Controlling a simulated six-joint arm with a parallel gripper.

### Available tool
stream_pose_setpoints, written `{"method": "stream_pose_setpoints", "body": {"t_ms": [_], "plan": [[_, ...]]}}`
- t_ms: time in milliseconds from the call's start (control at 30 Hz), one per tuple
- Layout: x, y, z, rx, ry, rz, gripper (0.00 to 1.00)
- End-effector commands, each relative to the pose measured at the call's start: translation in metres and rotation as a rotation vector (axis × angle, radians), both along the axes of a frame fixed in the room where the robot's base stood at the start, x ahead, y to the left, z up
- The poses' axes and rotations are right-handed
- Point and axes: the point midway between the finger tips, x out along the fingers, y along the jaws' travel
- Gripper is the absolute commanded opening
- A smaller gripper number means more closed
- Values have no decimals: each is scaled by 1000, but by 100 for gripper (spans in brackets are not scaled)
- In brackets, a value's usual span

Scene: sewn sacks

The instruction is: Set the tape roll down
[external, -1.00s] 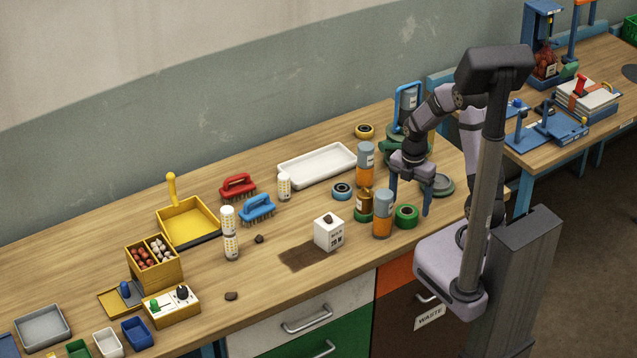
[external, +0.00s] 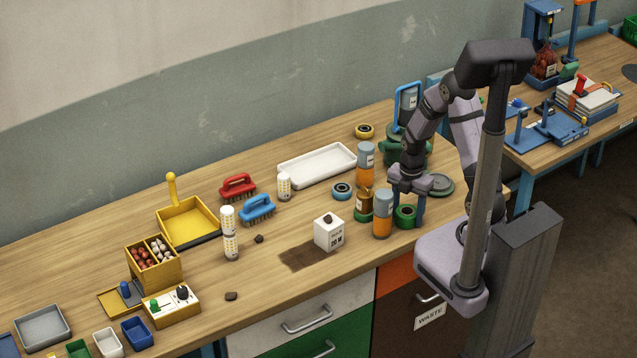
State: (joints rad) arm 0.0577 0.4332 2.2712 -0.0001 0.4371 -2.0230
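A green tape roll (external: 405,219) with a dark core lies on the wooden bench, towards its right end. My gripper (external: 408,213) points down over it, one finger on its right side and the other behind its left side. The fingers appear closed against the roll, which sits at bench level. Part of the roll's back is hidden by the gripper. A blue tape roll (external: 343,191) and a yellow tape roll (external: 365,131) lie apart, farther left and farther back.
Orange and grey cylinders (external: 383,226) and a brown jar (external: 364,206) stand close left of my gripper. A green-based machine (external: 392,150) stands behind. A white tray (external: 318,165) lies at the back. A white box (external: 329,234) stands near a dark patch. Bench around that patch is mostly free.

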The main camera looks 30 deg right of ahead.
Motion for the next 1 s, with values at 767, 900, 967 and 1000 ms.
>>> {"method": "stream_pose_setpoints", "body": {"t_ms": [767,900,967,1000], "plan": [[1,0,50,-1,-6,0,28],[2,0,71,0,-7,0,28],[1,0,79,0,-5,0,28],[2,0,84,0,-5,0,28]]}}
